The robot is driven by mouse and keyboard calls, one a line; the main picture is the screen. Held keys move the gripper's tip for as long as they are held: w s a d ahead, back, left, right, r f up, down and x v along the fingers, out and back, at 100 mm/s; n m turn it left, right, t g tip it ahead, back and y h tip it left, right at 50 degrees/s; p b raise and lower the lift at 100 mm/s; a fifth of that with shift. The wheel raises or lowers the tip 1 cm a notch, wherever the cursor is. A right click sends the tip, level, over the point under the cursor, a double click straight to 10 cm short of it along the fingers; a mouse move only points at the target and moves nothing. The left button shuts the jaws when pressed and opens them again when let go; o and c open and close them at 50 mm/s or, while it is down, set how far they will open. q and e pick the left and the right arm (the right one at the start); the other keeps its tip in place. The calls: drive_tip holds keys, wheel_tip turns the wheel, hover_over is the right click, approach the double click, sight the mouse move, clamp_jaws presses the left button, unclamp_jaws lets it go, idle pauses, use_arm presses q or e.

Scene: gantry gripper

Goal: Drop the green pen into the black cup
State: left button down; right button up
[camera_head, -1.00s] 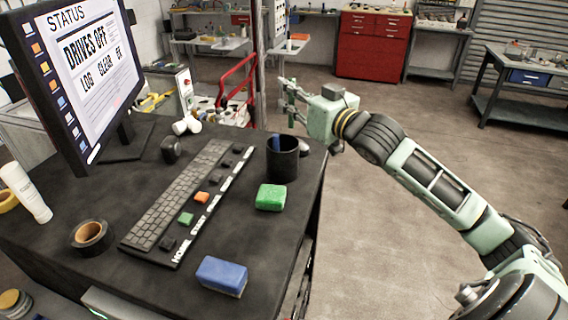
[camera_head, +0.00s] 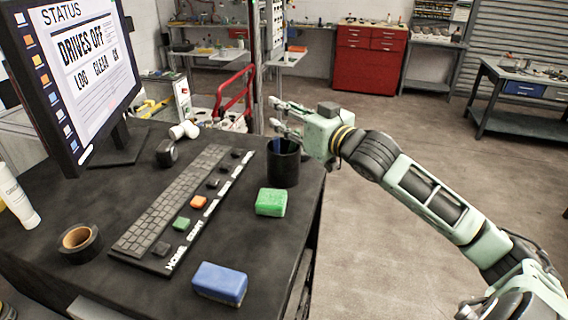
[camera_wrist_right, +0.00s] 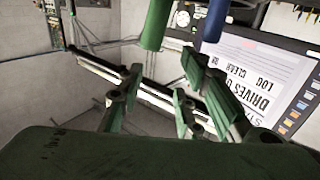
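The black cup (camera_head: 283,168) stands upright near the right edge of the dark desk. A blue pen (camera_head: 277,146) sticks up from it. My right gripper (camera_head: 276,114) is just above the cup, its fingers pointing left. In the right wrist view its fingers are apart with nothing visible between them. A green pen-like rod (camera_wrist_right: 155,24) and a blue one (camera_wrist_right: 216,20) show at the top of that view, beyond the fingers. The cup is outside that view, so I cannot see whether the green rod stands in it. My left gripper is out of view.
A green block (camera_head: 271,202) sits in front of the cup and a blue block (camera_head: 220,283) nearer me. A keyboard (camera_head: 170,205), tape roll (camera_head: 79,243) and monitor (camera_head: 75,75) are further left. Open floor lies right of the desk.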

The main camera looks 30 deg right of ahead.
drive_tip(key=shift+s, duration=0.1)
drive_tip(key=s+d, duration=0.1)
drive_tip(key=s, duration=1)
drive_tip(key=shift+s+d, duration=0.25)
drive_tip(key=shift+s, duration=0.15)
